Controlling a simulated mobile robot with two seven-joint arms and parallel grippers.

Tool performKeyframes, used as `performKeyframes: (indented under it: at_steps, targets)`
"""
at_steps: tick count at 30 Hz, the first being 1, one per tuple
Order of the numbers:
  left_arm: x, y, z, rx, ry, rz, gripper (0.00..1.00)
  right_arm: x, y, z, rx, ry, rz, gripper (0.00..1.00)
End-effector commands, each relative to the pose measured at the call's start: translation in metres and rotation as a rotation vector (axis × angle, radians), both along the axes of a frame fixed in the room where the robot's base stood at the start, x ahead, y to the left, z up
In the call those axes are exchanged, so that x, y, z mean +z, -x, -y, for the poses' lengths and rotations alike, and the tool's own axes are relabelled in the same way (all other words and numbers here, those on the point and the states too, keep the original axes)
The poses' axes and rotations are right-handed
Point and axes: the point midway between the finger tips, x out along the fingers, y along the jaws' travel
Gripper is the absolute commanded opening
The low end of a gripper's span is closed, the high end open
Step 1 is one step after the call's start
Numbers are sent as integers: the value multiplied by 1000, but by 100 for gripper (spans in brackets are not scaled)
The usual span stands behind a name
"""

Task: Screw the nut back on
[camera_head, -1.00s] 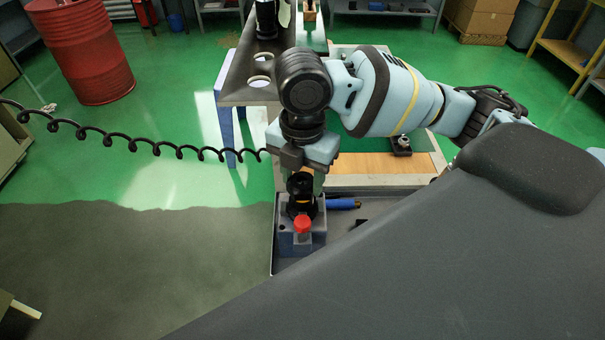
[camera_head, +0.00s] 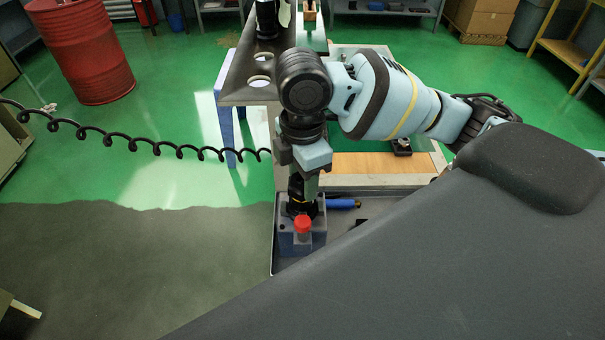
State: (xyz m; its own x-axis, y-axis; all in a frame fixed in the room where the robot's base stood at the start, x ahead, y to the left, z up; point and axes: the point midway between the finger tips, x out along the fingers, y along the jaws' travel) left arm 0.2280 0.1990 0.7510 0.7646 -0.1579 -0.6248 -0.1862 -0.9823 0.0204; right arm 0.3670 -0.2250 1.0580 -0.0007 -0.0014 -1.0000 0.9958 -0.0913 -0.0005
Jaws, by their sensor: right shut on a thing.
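My right gripper (camera_head: 303,190) points straight down over the grey-blue holding block (camera_head: 287,243), which has a red knob (camera_head: 302,224) on its front. A black tool holder (camera_head: 303,208) stands upright in the block. The gripper is shut around the dark top of this holder, where the nut sits. The fingers and the wrist hide most of the nut, so its edge and thread cannot be made out. My left gripper is not in view.
The block stands on a grey tray (camera_head: 370,207) with a blue-handled tool (camera_head: 341,204) beside it. Behind is a metal rack with round holes (camera_head: 240,92). A black coiled cable (camera_head: 140,142) hangs at left. A small black fixture (camera_head: 402,147) sits on the cart at right.

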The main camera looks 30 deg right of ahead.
Motion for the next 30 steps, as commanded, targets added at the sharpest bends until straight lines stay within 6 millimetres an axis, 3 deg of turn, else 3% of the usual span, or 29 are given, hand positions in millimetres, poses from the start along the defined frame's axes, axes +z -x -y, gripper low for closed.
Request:
performKeyframes:
  at_steps: [14,30]
  targets:
    - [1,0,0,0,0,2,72,1,0,0,-91,-2,4,15]
    - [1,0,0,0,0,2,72,1,0,0,-586,-1,3,15]
